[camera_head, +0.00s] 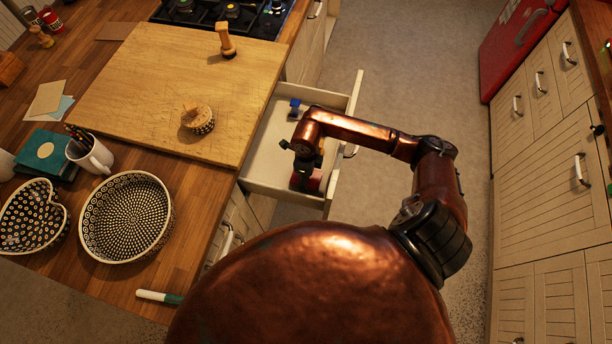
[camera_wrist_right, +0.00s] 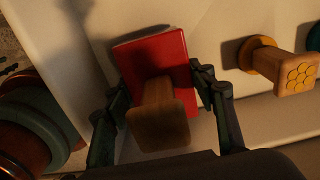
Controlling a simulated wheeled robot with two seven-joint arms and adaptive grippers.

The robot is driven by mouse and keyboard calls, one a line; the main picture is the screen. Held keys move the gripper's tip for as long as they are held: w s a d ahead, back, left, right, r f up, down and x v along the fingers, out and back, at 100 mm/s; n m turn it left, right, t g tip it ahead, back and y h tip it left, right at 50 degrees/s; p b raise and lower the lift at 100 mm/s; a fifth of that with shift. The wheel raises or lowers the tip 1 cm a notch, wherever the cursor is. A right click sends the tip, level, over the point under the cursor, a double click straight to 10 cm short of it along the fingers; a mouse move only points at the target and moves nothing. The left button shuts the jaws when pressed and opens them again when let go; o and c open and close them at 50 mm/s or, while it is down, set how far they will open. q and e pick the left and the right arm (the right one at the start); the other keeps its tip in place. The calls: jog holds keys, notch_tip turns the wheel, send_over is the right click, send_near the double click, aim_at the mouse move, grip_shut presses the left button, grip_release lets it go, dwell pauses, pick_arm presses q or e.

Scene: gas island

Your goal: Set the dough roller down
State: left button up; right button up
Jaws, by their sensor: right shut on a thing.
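The held thing, which I take to be the dough roller (camera_wrist_right: 155,105), has a blocky wooden handle and a red part behind it. It is between the fingers of my right gripper (camera_wrist_right: 168,115) in the wrist view. In the head view my right gripper (camera_head: 306,172) reaches down into the open drawer (camera_head: 266,160), with the red part (camera_head: 314,182) next to it. Whether the red part touches the drawer floor I cannot tell. My left gripper is not in view.
A wooden-handled stamp (camera_wrist_right: 282,65) with a yellow honeycomb face lies right of the held thing. A blue thing (camera_head: 295,104) is also in the drawer. The cutting board (camera_head: 150,100) holds a wooden tool (camera_head: 226,40) and a round patterned piece (camera_head: 199,121). Patterned dishes (camera_head: 127,216) stand left.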

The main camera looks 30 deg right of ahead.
jog(key=shift+r, duration=0.1)
jog(key=shift+f+b, duration=0.4)
jog(key=shift+f, duration=0.15)
jog(key=shift+s+f, duration=0.1)
jog(key=shift+f, duration=0.05)
grip_shut()
jog(key=o, duration=1.4)
grip_release()
jog(key=shift+d, duration=0.1)
jog(key=o, duration=0.3)
